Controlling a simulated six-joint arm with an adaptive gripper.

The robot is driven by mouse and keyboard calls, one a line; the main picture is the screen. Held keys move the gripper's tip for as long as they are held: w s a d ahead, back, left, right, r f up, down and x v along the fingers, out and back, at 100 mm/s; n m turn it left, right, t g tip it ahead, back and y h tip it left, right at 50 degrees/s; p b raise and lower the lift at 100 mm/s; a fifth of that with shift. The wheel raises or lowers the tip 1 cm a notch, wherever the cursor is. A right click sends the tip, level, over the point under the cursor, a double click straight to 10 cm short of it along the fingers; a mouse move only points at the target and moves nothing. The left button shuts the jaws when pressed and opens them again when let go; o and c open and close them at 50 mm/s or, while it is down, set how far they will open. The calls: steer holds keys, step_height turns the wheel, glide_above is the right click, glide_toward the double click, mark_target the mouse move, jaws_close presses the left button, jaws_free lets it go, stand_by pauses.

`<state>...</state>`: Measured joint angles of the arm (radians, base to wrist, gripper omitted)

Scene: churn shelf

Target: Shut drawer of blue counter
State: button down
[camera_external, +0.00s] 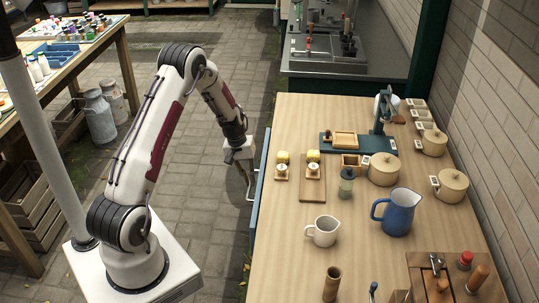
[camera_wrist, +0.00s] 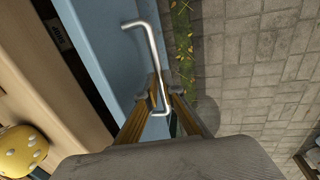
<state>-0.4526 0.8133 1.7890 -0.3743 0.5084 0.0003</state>
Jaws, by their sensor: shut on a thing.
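The blue counter has a wooden top (camera_external: 300,225). Its drawer's blue front (camera_external: 261,180) stands out a little from the counter's left side in the external view. In the wrist view, the light blue front (camera_wrist: 108,50) lies apart from the wooden counter edge, with a dark gap between them. A bent metal bar handle (camera_wrist: 148,38) is fixed on the front. My gripper (camera_wrist: 162,92) is shut on this handle, with its fingers on either side of the bar. In the external view my gripper (camera_external: 249,190) is beside the drawer front; its fingertips are small there.
On the counter stand a white mug (camera_external: 322,231), a blue jug (camera_external: 398,212), a board with yellow-topped items (camera_external: 312,180) and several lidded pots (camera_external: 383,169). A yellow dotted thing (camera_wrist: 22,148) shows in the wrist view. The paved floor (camera_external: 210,220) left of the drawer is clear.

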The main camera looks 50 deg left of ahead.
steer(key=shift+w+d+f, duration=0.1)
steer(key=shift+w+d, duration=0.05)
steer(key=shift+d, duration=0.05)
steer(key=c, duration=2.2)
jaws_free()
steer(key=shift+o, duration=0.2)
steer(key=shift+r, duration=0.2)
step_height(320, 180, up, 12)
steer(key=s+a, duration=0.1)
steer(key=shift+s+a+f, duration=0.25)
steer(key=shift+s+a, duration=0.05)
steer(key=shift+c, duration=0.4)
